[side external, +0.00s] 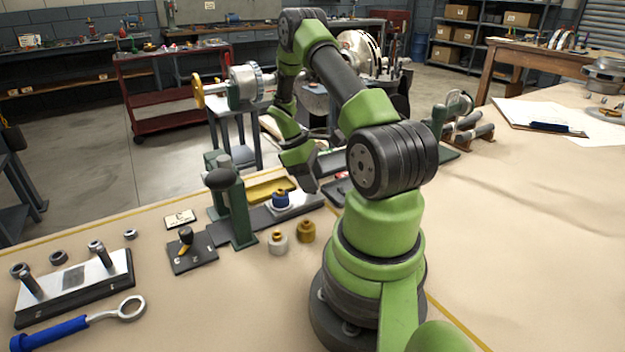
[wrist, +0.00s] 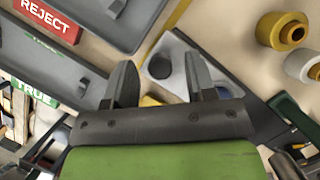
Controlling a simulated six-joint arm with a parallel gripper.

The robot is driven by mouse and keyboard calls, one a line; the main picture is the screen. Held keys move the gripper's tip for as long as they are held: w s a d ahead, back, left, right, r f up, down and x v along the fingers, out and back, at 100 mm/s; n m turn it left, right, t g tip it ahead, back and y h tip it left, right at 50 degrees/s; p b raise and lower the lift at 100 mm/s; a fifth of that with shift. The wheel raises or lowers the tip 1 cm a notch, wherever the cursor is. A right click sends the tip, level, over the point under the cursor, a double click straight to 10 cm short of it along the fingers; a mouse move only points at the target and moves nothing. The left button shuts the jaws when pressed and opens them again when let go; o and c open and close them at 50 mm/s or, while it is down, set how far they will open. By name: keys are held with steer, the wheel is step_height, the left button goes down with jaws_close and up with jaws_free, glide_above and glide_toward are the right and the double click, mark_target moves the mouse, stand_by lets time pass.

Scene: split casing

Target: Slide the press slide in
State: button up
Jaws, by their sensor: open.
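The press (side external: 238,205) is a dark green frame with a dark round knob on top, standing on the table in the side view. A dark rail (side external: 250,219) runs through it to the right. On the rail sits the light grey press slide (side external: 298,203), outside the press frame, carrying a blue part with a gold top (side external: 280,199). In the wrist view the slide's pale plate (wrist: 178,50) bears a dark round post (wrist: 160,66). My gripper (wrist: 161,80) is open, its fingers on either side of that post in the picture; contact cannot be told. In the side view my gripper (side external: 308,186) is above the slide's right end.
A gold bushing (side external: 306,231) and a white one (side external: 278,244) stand in front of the rail. A yellow tray (side external: 268,188) lies behind it. Grey trays, one labelled REJECT (wrist: 45,14), show in the wrist view. A dark stand (side external: 191,251) is left of the press.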

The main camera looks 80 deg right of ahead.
mark_target(283, 189)
steer(key=shift+s+f, duration=0.15)
steer(key=shift+f, duration=0.15)
jaws_close()
steer(key=w+a, duration=0.5)
steer(key=shift+w+a, duration=0.2)
steer(key=shift+w, duration=0.05)
jaws_free()
